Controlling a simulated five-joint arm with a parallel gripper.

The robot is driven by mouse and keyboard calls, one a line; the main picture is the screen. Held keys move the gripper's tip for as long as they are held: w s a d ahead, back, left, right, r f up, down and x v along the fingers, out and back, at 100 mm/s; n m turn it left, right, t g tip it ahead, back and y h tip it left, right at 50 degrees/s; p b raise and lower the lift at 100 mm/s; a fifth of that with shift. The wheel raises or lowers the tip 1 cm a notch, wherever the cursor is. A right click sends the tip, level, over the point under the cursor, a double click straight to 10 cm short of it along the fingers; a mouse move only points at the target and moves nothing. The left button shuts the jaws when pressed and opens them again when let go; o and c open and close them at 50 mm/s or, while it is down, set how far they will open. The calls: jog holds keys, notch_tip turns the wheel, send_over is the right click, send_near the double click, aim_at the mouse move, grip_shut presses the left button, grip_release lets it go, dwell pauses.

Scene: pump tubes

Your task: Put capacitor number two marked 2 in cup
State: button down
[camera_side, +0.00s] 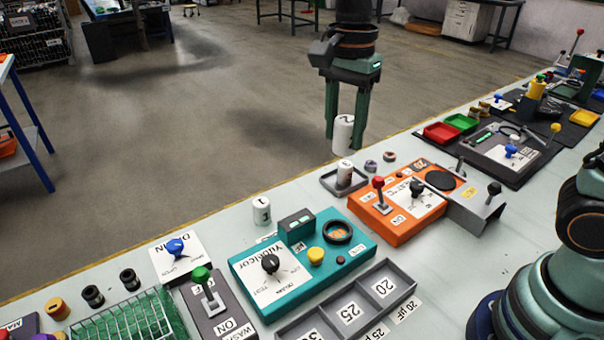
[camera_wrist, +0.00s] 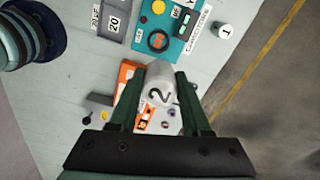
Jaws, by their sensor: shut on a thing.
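Capacitor two is a white cylinder (camera_side: 343,133) marked 2. My gripper (camera_side: 345,143) is shut on it and holds it in the air, above and behind the small grey tray (camera_side: 327,181). In the wrist view capacitor two (camera_wrist: 159,90) sits between the two green fingers, its 2 facing the camera. The teal device (camera_side: 252,268) has a dark round ring (camera_side: 337,232) with an orange inside, seen also in the wrist view (camera_wrist: 158,40). I cannot tell for certain which thing is the cup.
Capacitor one (camera_side: 261,209), marked 1, stands behind the teal device. An orange device (camera_side: 395,226) with levers lies right of it. A grey compartment tray (camera_side: 318,318) is in front. The bench's far edge is near my gripper.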

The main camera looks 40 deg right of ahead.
jog(key=shift+s+f, duration=0.25)
jog(key=shift+f, duration=0.05)
notch_tip(320, 180, down, 19)
jog(key=shift+f, duration=0.2)
jog(key=shift+f, duration=0.1)
jog(key=shift+c, duration=1.8)
grip_release()
